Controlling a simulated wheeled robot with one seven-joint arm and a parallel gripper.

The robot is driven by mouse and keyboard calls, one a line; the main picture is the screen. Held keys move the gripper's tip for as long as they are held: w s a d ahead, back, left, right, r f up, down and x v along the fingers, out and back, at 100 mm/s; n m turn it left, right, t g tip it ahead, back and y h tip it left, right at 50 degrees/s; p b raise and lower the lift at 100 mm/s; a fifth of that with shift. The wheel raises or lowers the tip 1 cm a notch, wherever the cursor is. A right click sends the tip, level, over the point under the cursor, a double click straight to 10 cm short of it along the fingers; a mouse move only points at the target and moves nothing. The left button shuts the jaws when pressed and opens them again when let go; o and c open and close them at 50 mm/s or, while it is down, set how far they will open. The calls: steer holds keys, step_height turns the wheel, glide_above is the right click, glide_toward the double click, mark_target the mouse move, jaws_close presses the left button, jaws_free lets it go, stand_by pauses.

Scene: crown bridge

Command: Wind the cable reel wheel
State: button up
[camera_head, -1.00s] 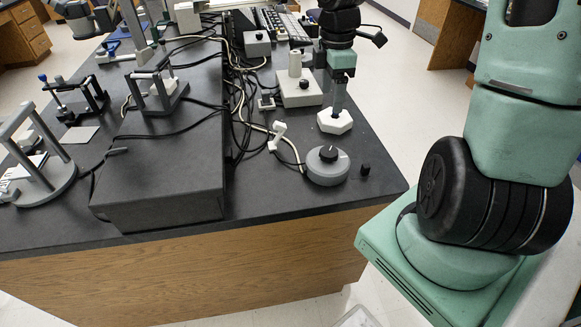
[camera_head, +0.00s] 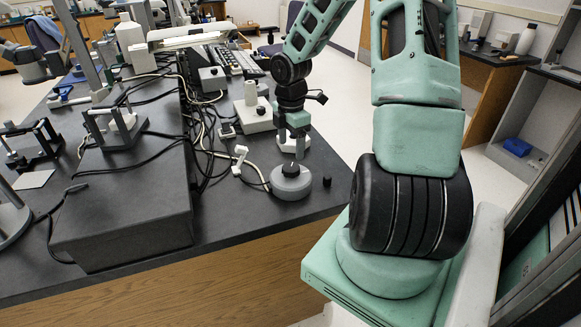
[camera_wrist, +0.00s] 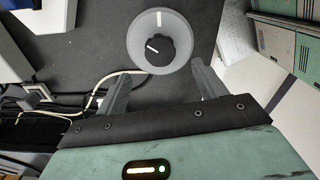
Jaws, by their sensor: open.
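The likeliest wheel is a grey round disc (camera_head: 291,186) with a black knob on top, near the front right corner of the bench; I cannot tell for sure that it is the cable reel. In the wrist view the disc (camera_wrist: 180,60) lies just beyond my fingers, and its black knob bears a white mark. My gripper (camera_head: 297,150) is above the bench, just behind the disc in the head view. In the wrist view my gripper (camera_wrist: 160,76) is open and empty, its two fingers spread apart below the knob. Whether a finger touches the disc is unclear.
A small black knob (camera_head: 327,181) stands right of the disc. A white bracket (camera_head: 239,160) and cables lie to its left. A large dark box (camera_head: 125,205) fills the bench's left front. A white box (camera_head: 252,118) stands behind. The floor beyond the bench's right edge is clear.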

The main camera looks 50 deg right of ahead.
mark_target(291, 167)
step_height(291, 167, down, 7)
steer(key=shift+f+b, duration=0.2)
steer(key=shift+b, duration=0.45)
steer(key=c, duration=1)
